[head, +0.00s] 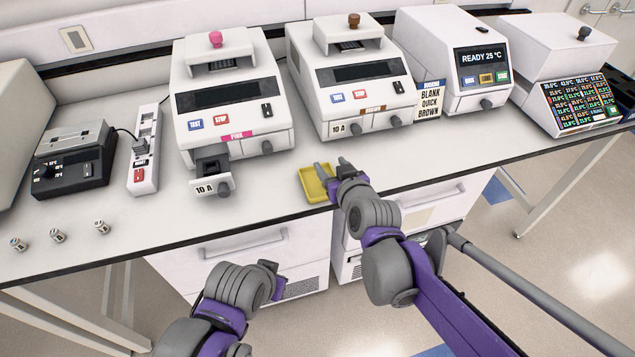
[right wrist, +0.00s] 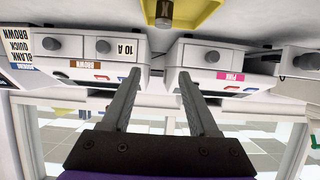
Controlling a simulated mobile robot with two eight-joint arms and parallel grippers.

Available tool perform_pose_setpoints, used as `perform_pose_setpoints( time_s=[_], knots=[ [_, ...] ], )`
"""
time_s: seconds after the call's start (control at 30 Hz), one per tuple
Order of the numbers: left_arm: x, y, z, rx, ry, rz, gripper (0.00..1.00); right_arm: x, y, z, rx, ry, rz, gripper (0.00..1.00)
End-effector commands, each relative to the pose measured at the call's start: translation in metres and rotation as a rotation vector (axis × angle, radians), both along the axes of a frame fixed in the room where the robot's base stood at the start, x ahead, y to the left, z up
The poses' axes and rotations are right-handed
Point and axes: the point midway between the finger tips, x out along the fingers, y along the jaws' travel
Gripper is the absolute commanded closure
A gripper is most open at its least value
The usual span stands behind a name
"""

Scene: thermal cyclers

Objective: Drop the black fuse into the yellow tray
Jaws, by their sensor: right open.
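The yellow tray (head: 304,184) lies on the bench near its front edge. Its edge also shows at the top of the right wrist view (right wrist: 205,8). A small dark cylinder with a metallic end, which looks like the black fuse (right wrist: 163,12), shows against the tray there; I cannot tell whether it rests inside or is above it. I do not make it out in the head view. My right gripper (head: 331,166) is open beside the tray's right side, with nothing between its fingers (right wrist: 160,75). My left gripper (head: 268,278) is low before the bench; its fingers are unclear.
Several white cyclers line the back, including the pink-labelled one (head: 228,88) with its 10 A drawer (head: 213,178) pulled out and the brown-labelled one (head: 355,80).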

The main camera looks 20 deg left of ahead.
Motion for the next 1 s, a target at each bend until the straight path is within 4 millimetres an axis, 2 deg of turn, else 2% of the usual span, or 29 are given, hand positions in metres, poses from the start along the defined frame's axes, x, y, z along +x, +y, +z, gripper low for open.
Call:
perform_pose_setpoints(
  time_s=[0.2, 0.43, 0.63, 1.0],
  knots=[
    [0.001, 0.0, 0.002, 0.0, -0.001, 0.0, 1.0, -0.033, -0.022, 0.017, 0.0, 0.0, 0.0, 0.4],
    [0.002, 0.0, 0.005, 0.0, -0.003, 0.0, 1.0, -0.057, -0.039, 0.029, -0.001, -0.001, 0.0, 0.4],
    [0.002, 0.0, 0.006, 0.0, -0.003, 0.0, 1.0, -0.065, -0.044, 0.032, 0.0, 0.0, 0.0, 0.4],
    [0.002, 0.0, 0.006, 0.0, -0.003, 0.0, 1.0, -0.066, -0.044, 0.033, -0.001, -0.001, 0.0, 0.4]
  ],
)
